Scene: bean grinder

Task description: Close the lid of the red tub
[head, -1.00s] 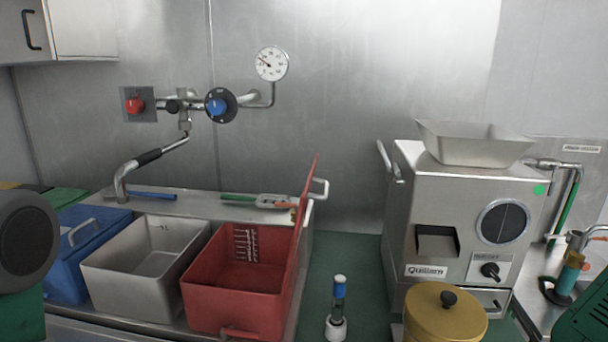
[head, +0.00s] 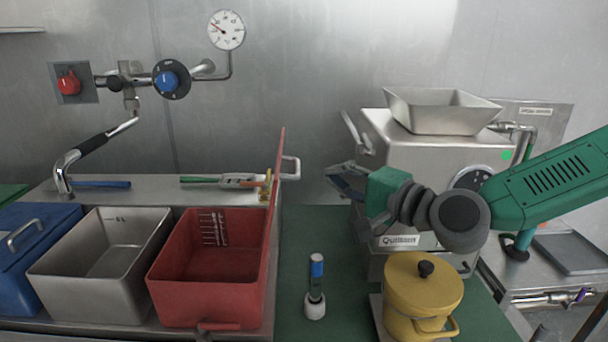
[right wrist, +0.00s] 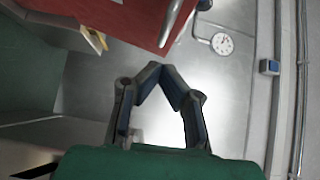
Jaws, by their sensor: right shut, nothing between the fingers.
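The red tub (head: 210,310) stands on the counter in the head view, open and empty inside. Its red lid (head: 274,200) stands upright along the tub's right side, seen nearly edge-on, with a metal handle (head: 291,168) facing right. In the right wrist view the red lid (right wrist: 120,22) shows at the top, with its handle (right wrist: 172,20) near its right edge. My right gripper (head: 332,175) is to the right of the lid and apart from it, in front of the grinder. Its fingertips (right wrist: 168,72) meet with nothing between them. My left gripper is not in view.
A metal tub (head: 100,285) and a closed blue tub (head: 35,250) stand left of the red tub. A small bottle (head: 316,285), a yellow pot (head: 420,295) and the grinder (head: 400,150) stand to the right. Green counter between the lid and grinder is clear behind the bottle.

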